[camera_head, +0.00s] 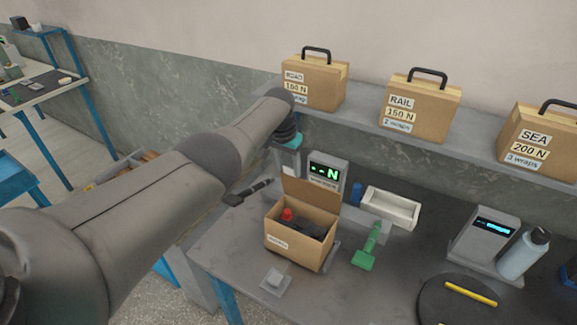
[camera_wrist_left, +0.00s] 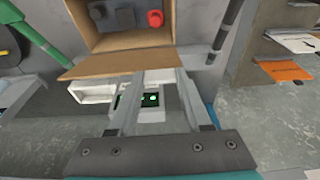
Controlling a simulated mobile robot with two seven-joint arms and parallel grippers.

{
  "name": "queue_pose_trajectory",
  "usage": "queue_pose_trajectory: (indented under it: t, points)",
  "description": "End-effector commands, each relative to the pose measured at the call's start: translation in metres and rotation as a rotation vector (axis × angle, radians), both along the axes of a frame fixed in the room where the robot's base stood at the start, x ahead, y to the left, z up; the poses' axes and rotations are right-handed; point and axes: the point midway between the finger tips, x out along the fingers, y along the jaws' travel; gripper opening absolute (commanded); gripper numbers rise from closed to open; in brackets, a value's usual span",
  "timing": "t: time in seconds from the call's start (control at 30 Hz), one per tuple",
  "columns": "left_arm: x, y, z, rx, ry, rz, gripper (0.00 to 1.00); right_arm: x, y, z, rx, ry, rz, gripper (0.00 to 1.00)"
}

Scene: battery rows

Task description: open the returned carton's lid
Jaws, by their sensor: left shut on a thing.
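The returned carton (camera_head: 290,247) is a small brown box with a white label on the dark table. Its lid (camera_head: 312,194) stands raised at the back edge, so the inside shows, with a red-topped piece (camera_head: 287,214) and dark blocks. My left gripper (camera_head: 290,168) reaches down behind the carton, at the lid's left upper part. In the left wrist view the two fingers of the left gripper (camera_wrist_left: 160,76) meet the edge of the brown lid (camera_wrist_left: 110,64), shut on it. The carton's open inside (camera_wrist_left: 125,35) lies beyond. My right gripper is not in view.
A display box (camera_head: 325,172) stands close behind the lid. A white tray (camera_head: 390,207) and a green-handled tool (camera_head: 369,248) lie right of the carton. A black turntable (camera_head: 460,305), a grey device (camera_head: 483,235) and a bottle (camera_head: 524,253) are farther right. Cases line the shelf (camera_head: 365,125).

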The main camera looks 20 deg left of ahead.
Motion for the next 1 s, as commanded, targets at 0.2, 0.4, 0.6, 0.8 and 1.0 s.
queue_pose_trajectory:
  t: [0.2,0.4,0.6,0.8,1.0]
  points:
    - [0.0056,-0.0011,0.0059,-0.002,-0.021,-0.001,0.0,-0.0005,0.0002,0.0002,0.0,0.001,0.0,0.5]
    - [0.006,-0.0012,0.0066,-0.002,-0.022,-0.002,0.0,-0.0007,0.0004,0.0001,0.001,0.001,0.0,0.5]
    - [0.0064,-0.0012,0.0072,-0.002,-0.024,-0.002,0.0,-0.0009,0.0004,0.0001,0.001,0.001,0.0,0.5]
    - [0.0048,-0.0009,0.0055,-0.002,-0.018,-0.002,0.66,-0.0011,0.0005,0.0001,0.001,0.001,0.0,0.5]
    - [0.003,-0.0005,0.0034,0.0,-0.011,-0.002,0.8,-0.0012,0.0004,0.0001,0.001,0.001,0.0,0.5]
